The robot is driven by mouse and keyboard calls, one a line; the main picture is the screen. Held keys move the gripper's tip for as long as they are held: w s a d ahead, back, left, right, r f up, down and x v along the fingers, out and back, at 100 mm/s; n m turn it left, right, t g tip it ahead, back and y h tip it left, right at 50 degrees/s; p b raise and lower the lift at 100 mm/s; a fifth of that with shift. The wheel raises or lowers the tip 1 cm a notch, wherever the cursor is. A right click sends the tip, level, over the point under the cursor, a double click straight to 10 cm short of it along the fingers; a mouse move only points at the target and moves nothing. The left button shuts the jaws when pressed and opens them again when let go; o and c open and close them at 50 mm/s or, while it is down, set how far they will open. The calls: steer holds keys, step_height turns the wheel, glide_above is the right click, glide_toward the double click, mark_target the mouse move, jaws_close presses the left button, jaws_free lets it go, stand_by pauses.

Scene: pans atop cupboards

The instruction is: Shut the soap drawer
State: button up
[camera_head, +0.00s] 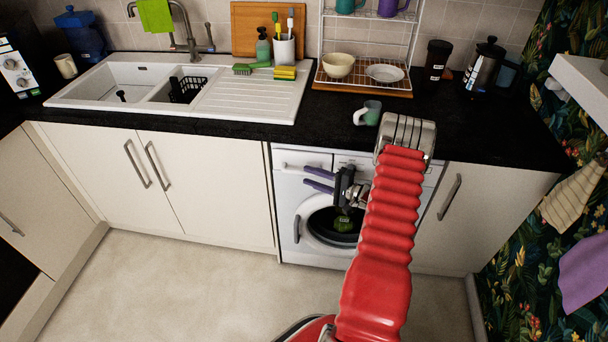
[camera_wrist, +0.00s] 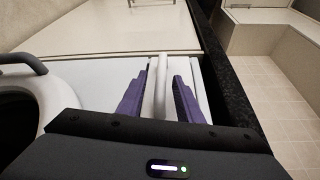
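The white washing machine (camera_head: 290,190) stands under the black counter, with its round door low on its front. Its soap drawer (camera_head: 296,160) is at the machine's upper left. In the wrist view a narrow white piece (camera_wrist: 162,88), apparently the drawer's front seen edge-on and standing out from the machine, lies between my fingers. My gripper (camera_head: 306,176) has purple fingers, which also show in the wrist view (camera_wrist: 160,98). They are spread, one on each side of the white piece, with narrow gaps visible. Contact at the tips cannot be told. How far the drawer is out is unclear.
The door handle (camera_wrist: 24,64) shows left of my fingers in the wrist view. The counter edge (camera_wrist: 240,110) runs close on the right there. Cupboards (camera_head: 190,185) flank the machine. The floor (camera_head: 190,285) in front is clear.

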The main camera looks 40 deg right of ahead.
steer(key=v, duration=0.9)
steer(key=shift+f, duration=0.1)
stand_by(0.3)
